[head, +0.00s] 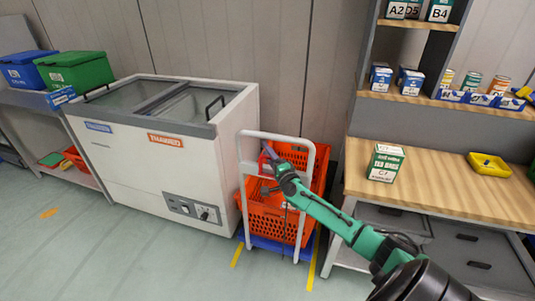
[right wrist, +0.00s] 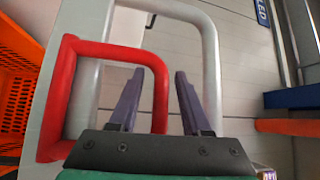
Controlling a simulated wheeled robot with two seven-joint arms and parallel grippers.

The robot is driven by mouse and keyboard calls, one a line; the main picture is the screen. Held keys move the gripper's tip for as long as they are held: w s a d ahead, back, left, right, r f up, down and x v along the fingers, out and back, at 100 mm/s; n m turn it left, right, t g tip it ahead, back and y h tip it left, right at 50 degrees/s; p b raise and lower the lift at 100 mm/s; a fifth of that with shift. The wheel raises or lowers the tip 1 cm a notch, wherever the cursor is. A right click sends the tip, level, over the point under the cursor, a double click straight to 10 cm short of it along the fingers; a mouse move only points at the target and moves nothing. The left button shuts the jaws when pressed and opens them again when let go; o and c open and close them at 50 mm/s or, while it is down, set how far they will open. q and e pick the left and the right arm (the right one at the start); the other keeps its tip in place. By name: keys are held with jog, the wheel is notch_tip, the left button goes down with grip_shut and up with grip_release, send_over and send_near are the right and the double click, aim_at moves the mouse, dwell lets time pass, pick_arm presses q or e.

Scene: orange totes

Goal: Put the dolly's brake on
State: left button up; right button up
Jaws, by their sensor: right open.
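The dolly (head: 308,190) has a white tube handle and a blue base, and stands between the white freezer and the wooden workbench. A red loop-shaped bar, seemingly the brake lever (head: 264,165), sits inside the upper part of the handle. In the right wrist view the red lever (right wrist: 62,100) comes in from the left, with the white handle (right wrist: 212,60) behind it. My right gripper (right wrist: 159,72) is open. One side of the red loop shows between its two fingers, with gaps on both sides. My left gripper is not in view.
Orange totes (head: 268,222) are stacked on the dolly. The freezer (head: 150,150) stands close on the left. The workbench (head: 450,190) with a green-and-white box (head: 385,163) is on the right. Yellow floor lines (head: 311,262) flank the dolly, with open floor in front.

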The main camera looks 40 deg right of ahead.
grip_shut()
dwell(1.3)
